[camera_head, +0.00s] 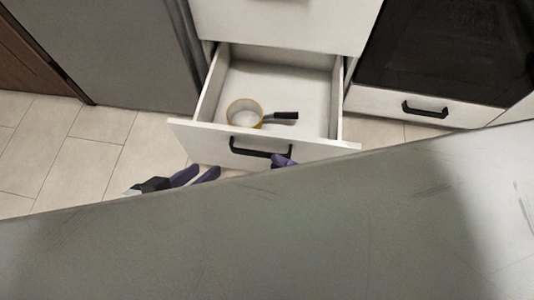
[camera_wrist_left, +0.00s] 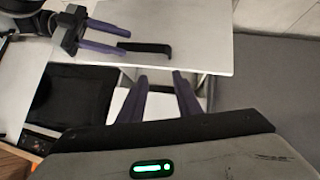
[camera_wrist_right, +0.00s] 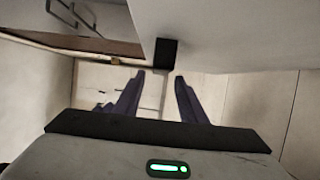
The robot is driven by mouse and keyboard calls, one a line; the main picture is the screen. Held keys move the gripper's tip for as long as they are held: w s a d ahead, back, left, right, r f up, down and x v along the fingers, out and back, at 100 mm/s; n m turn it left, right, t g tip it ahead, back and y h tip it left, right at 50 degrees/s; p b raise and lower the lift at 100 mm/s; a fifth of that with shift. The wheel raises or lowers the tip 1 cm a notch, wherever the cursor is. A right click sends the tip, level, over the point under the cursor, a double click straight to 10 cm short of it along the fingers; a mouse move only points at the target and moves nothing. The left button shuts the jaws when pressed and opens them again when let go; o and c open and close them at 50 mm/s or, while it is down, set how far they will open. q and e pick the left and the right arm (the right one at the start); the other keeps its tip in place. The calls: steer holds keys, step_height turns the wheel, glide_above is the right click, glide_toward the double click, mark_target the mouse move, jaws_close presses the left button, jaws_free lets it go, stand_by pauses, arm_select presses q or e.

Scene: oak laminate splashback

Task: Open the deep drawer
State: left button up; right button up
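The deep drawer (camera_head: 190,130) is pulled well out of its cabinet in the head view, and its inside shows. Its black bar handle (camera_head: 258,149) is on the white front. My right gripper (camera_head: 283,160) is at the handle's right end, partly hidden. In the right wrist view its fingers (camera_wrist_right: 160,78) are apart, with the handle's end (camera_wrist_right: 166,53) just ahead of the tips. My left gripper (camera_head: 204,173) is below and left of the handle in the head view, apart from it. Its fingers (camera_wrist_left: 158,82) are spread and empty in the left wrist view, near the drawer front.
A yellow-rimmed pan (camera_head: 244,113) with a black handle lies in the drawer. A grey appliance side (camera_head: 140,50) stands at left. A dark oven (camera_head: 445,50) with a lower drawer handle (camera_head: 425,109) is at right. Tiled floor (camera_head: 70,145) is clear at left.

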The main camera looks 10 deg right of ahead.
arm_select(q)
steer(key=shift+a+f, duration=0.2)
steer(key=shift+f, duration=0.2)
arm_select(e)
steer(key=v, duration=0.3)
steer(key=shift+s+d, duration=0.1)
